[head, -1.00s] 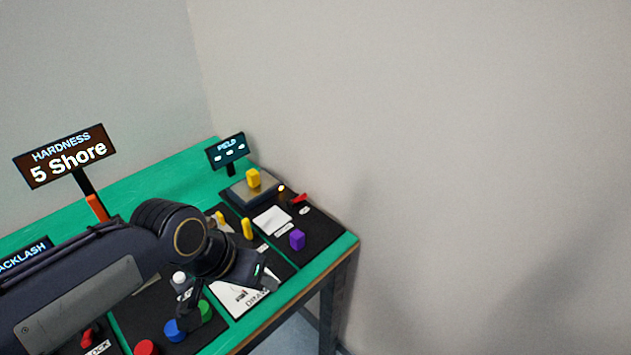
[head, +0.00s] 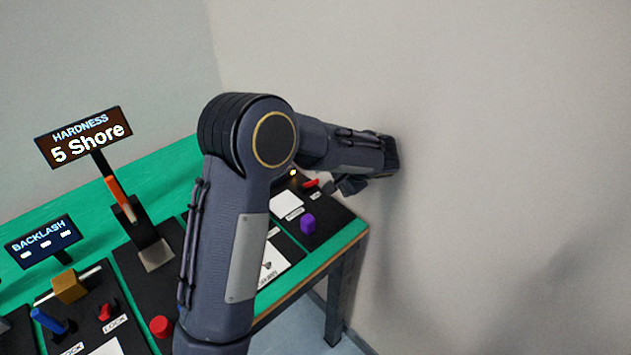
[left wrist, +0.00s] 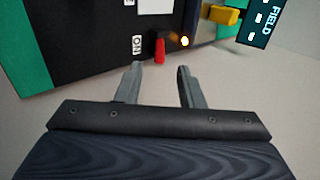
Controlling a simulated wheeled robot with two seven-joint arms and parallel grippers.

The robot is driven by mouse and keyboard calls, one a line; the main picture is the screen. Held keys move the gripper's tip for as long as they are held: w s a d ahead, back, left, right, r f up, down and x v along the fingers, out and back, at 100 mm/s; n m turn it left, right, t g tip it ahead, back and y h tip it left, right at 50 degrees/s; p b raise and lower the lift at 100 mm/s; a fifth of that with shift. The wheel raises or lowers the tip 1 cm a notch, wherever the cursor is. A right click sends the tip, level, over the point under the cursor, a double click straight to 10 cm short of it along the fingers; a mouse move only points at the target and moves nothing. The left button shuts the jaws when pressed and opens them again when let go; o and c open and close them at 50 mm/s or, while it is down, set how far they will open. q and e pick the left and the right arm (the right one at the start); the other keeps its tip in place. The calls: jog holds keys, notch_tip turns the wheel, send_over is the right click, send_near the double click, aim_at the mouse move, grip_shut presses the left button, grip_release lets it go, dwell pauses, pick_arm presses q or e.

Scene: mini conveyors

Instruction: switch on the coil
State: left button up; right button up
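The coil's red switch lever (left wrist: 160,50) is beside an ON label (left wrist: 138,45) on the black panel. A small orange light (left wrist: 184,41) glows close to it. In the head view the lever (head: 311,182) shows just left of my left gripper (head: 350,185). In the left wrist view my left gripper (left wrist: 157,76) is open and empty, fingers pointing at the panel. The FIELD display (left wrist: 264,18) and a yellow block (left wrist: 222,15) are at upper right. My right gripper is out of view.
My left arm hides much of the panels in the head view. The grey wall (head: 480,180) is close behind the left gripper. A HARDNESS sign (head: 85,136) and BACKLASH display (head: 43,242) stand at left.

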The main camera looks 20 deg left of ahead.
aim_at(316, 182)
pick_arm(q)
jog(key=x, duration=0.6)
jog(key=shift+a+f+p, duration=0.15)
jog(key=shift+f+p, duration=0.05)
jog(key=shift+p, duration=0.2)
grip_shut()
